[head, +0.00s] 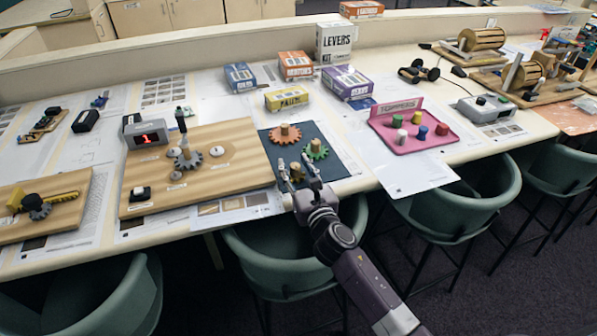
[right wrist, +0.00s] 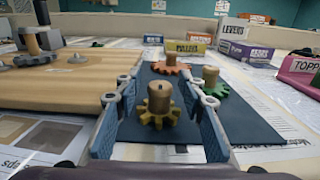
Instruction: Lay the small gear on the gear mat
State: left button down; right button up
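The gear mat (head: 335,170) is a dark blue sheet at the table's front edge, also in the right wrist view (right wrist: 250,128). The small yellow gear with a tan knob (right wrist: 158,108) is over the mat's near part and appears to rest on it. In the head view the small gear (head: 297,172) is partly hidden by the fingers. My right gripper (head: 299,167) is open, its fingers on either side of the gear with visible gaps in the right wrist view (right wrist: 160,112). An orange gear (head: 285,134) and a green gear (head: 316,149) are farther back on the mat. My left gripper is not in view.
A wooden board with grey gears (head: 235,165) lies left of the mat. A pink tray with coloured pegs (head: 440,137) is to the right. Several kit boxes, including a yellow one (head: 287,98), stand behind. Green chairs (head: 285,255) are below the table edge.

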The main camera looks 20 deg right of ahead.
jog(key=s+b, duration=0.1)
jog(key=s, duration=1.1)
jog(key=shift+d, duration=0.2)
